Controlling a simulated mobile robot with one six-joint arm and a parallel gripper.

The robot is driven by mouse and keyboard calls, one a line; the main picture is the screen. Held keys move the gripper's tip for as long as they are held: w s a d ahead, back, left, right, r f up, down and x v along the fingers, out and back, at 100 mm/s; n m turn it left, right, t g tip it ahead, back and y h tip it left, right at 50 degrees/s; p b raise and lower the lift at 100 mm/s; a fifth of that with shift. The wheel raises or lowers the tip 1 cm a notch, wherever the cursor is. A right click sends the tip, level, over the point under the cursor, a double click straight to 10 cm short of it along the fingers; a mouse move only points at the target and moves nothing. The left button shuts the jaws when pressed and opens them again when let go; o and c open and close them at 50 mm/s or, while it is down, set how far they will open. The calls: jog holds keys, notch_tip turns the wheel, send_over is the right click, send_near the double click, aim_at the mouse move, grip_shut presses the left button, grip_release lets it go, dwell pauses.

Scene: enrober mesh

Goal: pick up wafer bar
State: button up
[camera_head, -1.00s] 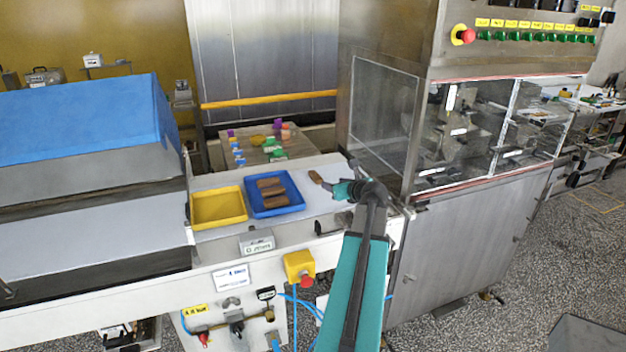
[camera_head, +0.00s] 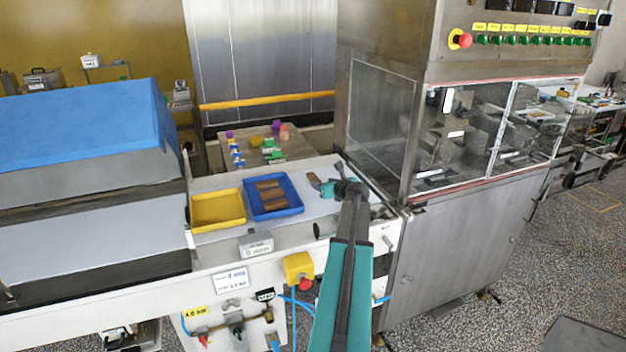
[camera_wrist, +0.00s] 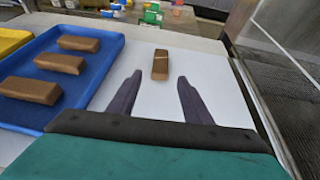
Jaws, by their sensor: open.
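A lone brown wafer bar (camera_wrist: 160,66) with a pale line across it lies on the white surface. In the wrist view it lies beyond my fingertips, roughly centred between them and lengthwise to them. It shows small in the head view (camera_head: 314,181), close to my gripper (camera_head: 328,183). In the wrist view my gripper (camera_wrist: 160,77) has its two dark fingers spread, with nothing between them but bare surface. Several similar brown bars (camera_wrist: 58,63) lie in the blue tray (camera_head: 290,186) to the left.
A yellow tray (camera_head: 217,226) stands left of the blue one. The steel machine with clear panels (camera_head: 383,120) rises close on the right. A table with small coloured objects (camera_head: 265,152) stands behind. The white surface around the lone bar is clear.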

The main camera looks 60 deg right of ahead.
aim_at(317, 180)
jog(key=shift+w+d+f, duration=0.1)
jog(key=shift+w+d, duration=0.05)
jog(key=shift+w, duration=0.1)
jog(key=shift+r+p+x, duration=0.2)
jog(key=shift+p+x, duration=0.7)
jog(key=shift+x, duration=1.7)
jog(key=c, duration=0.9)
